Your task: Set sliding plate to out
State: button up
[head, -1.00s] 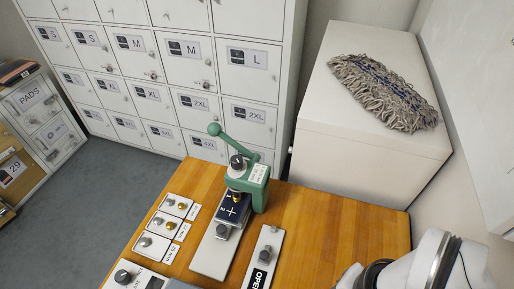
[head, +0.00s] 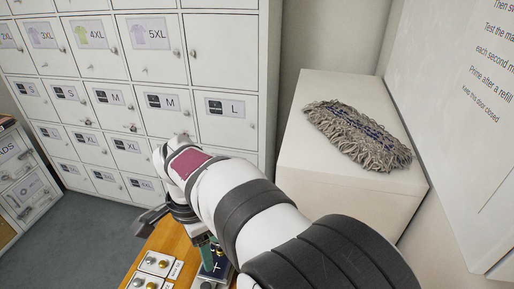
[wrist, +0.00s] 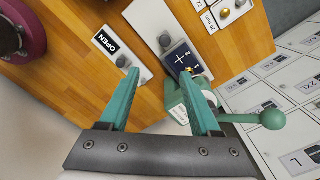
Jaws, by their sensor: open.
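The press lever (wrist: 268,119) ends in a green ball in the wrist view. In the head view my arm hides most of the press, and only part of the blue plate (head: 212,268) shows. My gripper (wrist: 160,77) is open and empty, its green fingers apart above the bench near the plate. The right finger overlaps the press in the picture.
A plate labelled OPEN (wrist: 104,42) with its own knob lies beside the rail. Small switch boxes (head: 157,263) stand on the wooden bench (wrist: 75,75). Lockers (head: 145,100) stand behind; a white cabinet (head: 310,160) with a mop head (head: 355,137) is at right.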

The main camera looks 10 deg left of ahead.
aim_at(205, 287)
jog(key=f, duration=0.5)
jog(key=a+f, duration=0.1)
jog(key=f, duration=1)
jog(key=shift+a+f, duration=0.2)
jog(key=shift+a, duration=0.05)
grip_shut()
jog(key=shift+s, duration=0.1)
dwell(0.4)
